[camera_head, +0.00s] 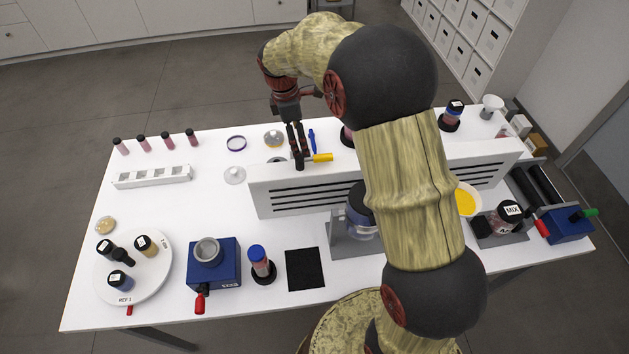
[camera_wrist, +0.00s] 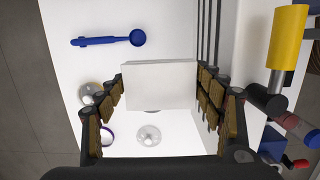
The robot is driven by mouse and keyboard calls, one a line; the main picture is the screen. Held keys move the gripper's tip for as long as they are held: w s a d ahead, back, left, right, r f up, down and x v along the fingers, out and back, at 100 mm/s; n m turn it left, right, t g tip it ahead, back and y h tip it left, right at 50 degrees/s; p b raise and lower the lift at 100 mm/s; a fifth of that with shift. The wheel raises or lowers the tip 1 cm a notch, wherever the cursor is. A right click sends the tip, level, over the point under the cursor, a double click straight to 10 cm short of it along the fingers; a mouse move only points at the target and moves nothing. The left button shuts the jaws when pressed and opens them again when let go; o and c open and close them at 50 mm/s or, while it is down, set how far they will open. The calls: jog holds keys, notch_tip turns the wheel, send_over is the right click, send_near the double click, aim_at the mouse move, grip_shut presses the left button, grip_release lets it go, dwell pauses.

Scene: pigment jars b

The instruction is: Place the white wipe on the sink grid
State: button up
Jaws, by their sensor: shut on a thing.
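My gripper (camera_wrist: 160,95) is shut on a white, flat-faced block, which I take for the white wipe (camera_wrist: 158,85), held between its finger pads in the wrist view. In the head view my gripper (camera_head: 298,155) is over the back of the table, just behind the white slotted panel (camera_head: 262,195). The wipe cannot be made out against the white there. No sink grid can be identified with certainty. The slotted panel shows dark slots, and its edge also runs up the right side of the wrist view.
A blue spoon (camera_head: 312,140), a yellow-handled tool (camera_head: 323,158) and clear lids (camera_head: 234,175) are near my gripper. A black square mat (camera_head: 305,269), a blue device (camera_head: 213,267) and a round turntable (camera_head: 155,280) stand in front.

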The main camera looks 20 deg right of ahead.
notch_tip(320, 180, down, 16)
jog(key=shift+r+b, duration=0.2)
jog(key=shift+b, duration=0.85)
jog(key=shift+f, duration=0.1)
jog(key=o, duration=0.9)
jog(key=shift+o, duration=0.3)
